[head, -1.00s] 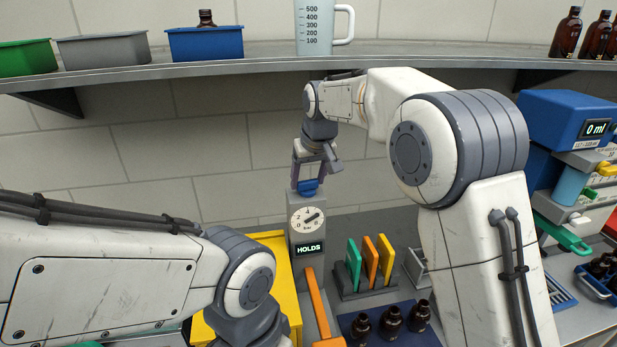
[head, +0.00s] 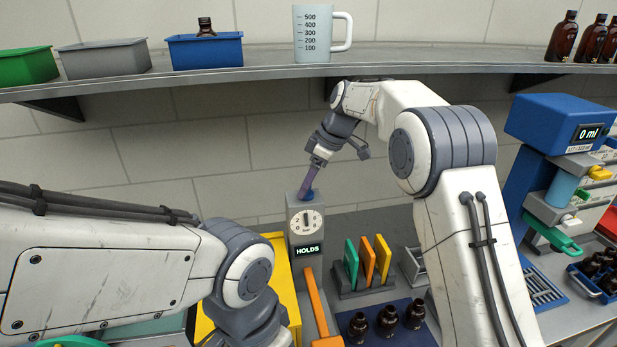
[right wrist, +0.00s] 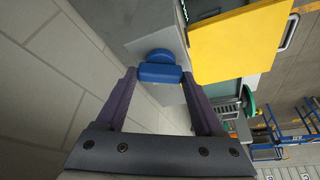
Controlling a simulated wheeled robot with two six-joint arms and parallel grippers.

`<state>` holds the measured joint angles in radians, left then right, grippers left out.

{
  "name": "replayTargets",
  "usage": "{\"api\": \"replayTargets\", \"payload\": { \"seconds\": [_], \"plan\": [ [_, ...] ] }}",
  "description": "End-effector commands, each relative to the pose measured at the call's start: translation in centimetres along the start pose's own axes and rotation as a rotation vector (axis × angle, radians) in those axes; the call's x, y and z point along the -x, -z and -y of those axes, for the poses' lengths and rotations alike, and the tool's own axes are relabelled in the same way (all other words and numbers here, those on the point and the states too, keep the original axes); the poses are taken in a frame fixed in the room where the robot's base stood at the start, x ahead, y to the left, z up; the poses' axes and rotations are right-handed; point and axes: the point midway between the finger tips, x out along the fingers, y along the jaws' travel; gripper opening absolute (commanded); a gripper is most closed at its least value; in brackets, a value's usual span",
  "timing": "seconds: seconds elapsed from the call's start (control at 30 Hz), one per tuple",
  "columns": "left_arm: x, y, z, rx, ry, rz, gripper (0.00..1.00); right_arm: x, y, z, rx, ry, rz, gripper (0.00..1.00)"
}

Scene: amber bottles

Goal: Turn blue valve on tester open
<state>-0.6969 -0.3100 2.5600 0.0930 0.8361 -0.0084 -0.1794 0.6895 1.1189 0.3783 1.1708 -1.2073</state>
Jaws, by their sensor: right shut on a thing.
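The tester (head: 305,234) is a grey upright unit with a round dial (head: 306,220) and a lit display reading "HOLDS". Its dial needle stands about upright. The blue valve (head: 308,194) sits on top of the tester, partly covered by my gripper in the head view. My right gripper (head: 309,186) reaches down to it from above, tilted. In the right wrist view the blue valve (right wrist: 160,72) lies between the two fingertips, which are shut on it. My left arm comes in from the left, but its gripper is out of frame.
A yellow box (head: 282,262) stands left of the tester and an orange handle (head: 318,305) is in front. A rack of coloured plates (head: 367,265) is to the right, with amber bottles (head: 387,320) nearer. A shelf (head: 270,73) runs above my right wrist.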

Motion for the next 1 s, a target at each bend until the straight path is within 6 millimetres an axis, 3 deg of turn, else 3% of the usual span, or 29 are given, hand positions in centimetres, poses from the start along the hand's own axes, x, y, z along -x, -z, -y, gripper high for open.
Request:
{"api": "replayTargets", "payload": {
  "seconds": [0.5, 1.0],
  "plan": [
    [3.6, 0.2, -0.3, 0.004, 0.0, 0.0, 0.0, 0.3, 0.2, -0.3, 0.341, 0.138, 0.0, 0.14],
    [4.3, 0.2, -0.3, 0.005, 0.0, 0.0, 0.0, 0.1, 0.1, -0.4, 0.422, 0.169, 0.001, 0.14]
  ]
}}
